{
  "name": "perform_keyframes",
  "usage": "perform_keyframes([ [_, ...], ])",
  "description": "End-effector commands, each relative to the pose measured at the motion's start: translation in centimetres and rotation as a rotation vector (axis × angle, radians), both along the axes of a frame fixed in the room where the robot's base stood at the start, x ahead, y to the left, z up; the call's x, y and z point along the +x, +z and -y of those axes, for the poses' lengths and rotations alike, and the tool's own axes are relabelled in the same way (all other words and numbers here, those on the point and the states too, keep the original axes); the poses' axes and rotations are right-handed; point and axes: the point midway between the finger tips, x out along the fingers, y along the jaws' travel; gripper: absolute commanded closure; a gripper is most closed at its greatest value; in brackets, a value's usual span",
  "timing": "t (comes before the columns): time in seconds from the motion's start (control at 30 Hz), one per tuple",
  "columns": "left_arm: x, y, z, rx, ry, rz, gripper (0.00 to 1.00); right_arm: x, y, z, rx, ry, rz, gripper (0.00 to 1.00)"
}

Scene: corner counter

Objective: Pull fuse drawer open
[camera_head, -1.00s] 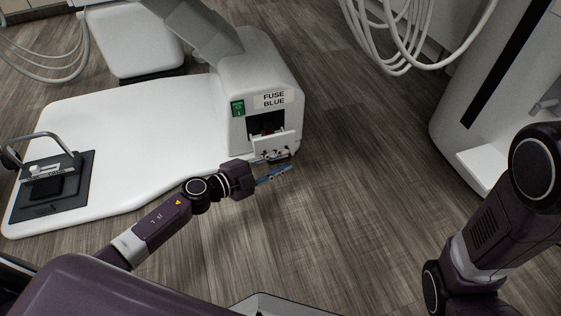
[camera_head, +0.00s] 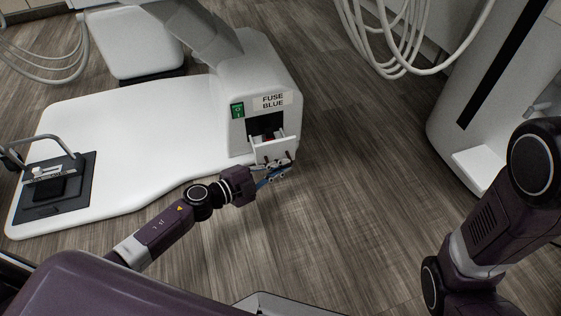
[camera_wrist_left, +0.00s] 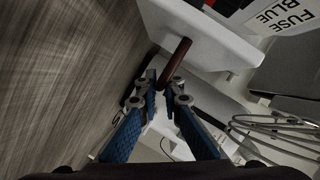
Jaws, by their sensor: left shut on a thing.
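The fuse drawer (camera_head: 275,151) stands partly out of the white housing, under the "FUSE BLUE" label, with its side walls showing. In the left wrist view its white front (camera_wrist_left: 207,37) fills the top, with a dark red bar handle (camera_wrist_left: 176,58) sticking out. My left gripper (camera_head: 281,167) is at the drawer front, and its blue fingers (camera_wrist_left: 163,90) are shut on the handle near its outer end. Something red shows inside the drawer, mostly hidden. My right arm is at the right of the head view; its gripper is out of frame.
The white housing (camera_head: 262,70) has a green switch (camera_head: 237,109) beside the label. A white base plate (camera_head: 135,125) with a dark foot pedal (camera_head: 50,195) spreads left. Wood floor (camera_head: 350,190) is clear in front and right. A white unit with hoses stands at right.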

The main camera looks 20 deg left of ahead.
Motion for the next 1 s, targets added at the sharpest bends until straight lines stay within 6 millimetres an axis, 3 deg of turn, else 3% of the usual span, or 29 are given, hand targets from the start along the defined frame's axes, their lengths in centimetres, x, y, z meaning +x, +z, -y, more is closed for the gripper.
perform_keyframes([
  [0.13,0.0,-0.1,0.0,0.001,0.000,-0.001,1.00,0.0,-0.1,0.0,0.000,0.000,0.000,0.60],
  [0.2,0.0,-0.1,-0.1,0.002,0.000,0.000,0.88,0.0,-0.1,0.0,0.000,0.000,0.001,0.60],
  [0.33,0.0,-0.1,-0.1,0.002,0.000,0.000,0.76,-0.1,-0.1,0.0,0.000,0.000,0.001,0.60],
  [0.67,-0.3,0.0,-0.3,0.001,0.001,0.000,0.76,0.0,-0.1,0.1,0.002,0.002,-0.001,0.60],
  [1.0,-5.1,1.1,-3.9,0.003,0.001,-0.005,0.76,0.0,-0.1,0.0,0.000,0.000,0.000,0.60],
])
